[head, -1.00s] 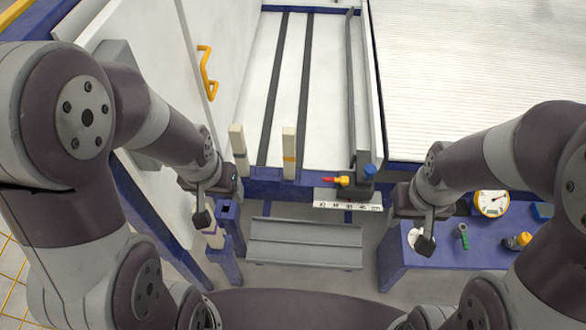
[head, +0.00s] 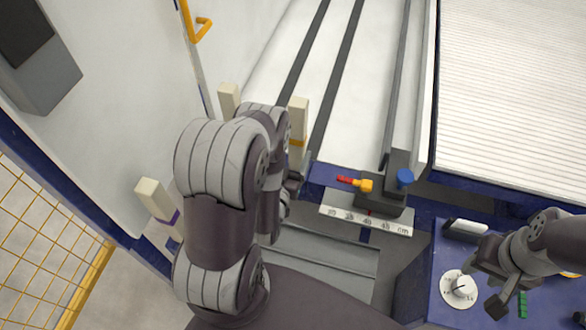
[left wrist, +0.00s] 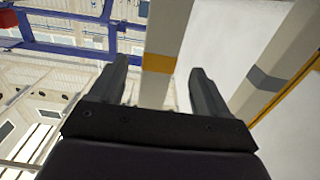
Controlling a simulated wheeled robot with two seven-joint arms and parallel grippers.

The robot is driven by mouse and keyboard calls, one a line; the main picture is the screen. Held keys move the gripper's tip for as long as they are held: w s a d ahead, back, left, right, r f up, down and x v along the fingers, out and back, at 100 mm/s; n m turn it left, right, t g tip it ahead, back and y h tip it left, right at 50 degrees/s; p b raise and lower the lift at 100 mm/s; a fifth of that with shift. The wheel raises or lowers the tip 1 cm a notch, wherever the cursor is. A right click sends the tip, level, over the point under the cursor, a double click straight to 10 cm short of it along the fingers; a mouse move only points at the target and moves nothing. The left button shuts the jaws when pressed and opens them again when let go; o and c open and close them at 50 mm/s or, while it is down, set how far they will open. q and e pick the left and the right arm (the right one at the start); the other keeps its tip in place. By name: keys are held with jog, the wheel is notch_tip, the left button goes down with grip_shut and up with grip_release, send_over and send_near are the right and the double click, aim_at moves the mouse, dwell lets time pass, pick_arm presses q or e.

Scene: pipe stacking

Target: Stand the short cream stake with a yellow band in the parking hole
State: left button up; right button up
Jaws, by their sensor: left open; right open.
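The short cream stake with a yellow band (head: 299,120) stands upright at the near end of the white bed in the head view. It also shows in the left wrist view (left wrist: 158,100). My left gripper (left wrist: 158,68) is open, with one finger on each side of this stake near its yellow band; contact cannot be told. In the head view my left arm hides most of that gripper and the stake's lower part. My right gripper (head: 507,300) is open and empty above the blue side table. I cannot make out the parking hole; my left arm covers that area.
A cream stake (head: 229,98) stands left of the yellow-banded one; a grey-banded stake (left wrist: 282,67) shows at right in the wrist view. A purple-banded stake (head: 154,195) stands at far left. A scale plate (head: 340,217) and a white dial (head: 459,290) lie to the right.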

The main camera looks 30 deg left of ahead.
aim_at(300, 110)
pick_arm(q)
jog(key=b+x, duration=0.1)
jog(key=x, duration=0.7)
jog(key=shift+w, duration=0.2)
jog(key=c, duration=1.3)
notch_tip(300, 110, up, 9)
jog(key=p, duration=0.7)
jog(key=shift+p, duration=0.4)
jog(key=shift+f, duration=0.1)
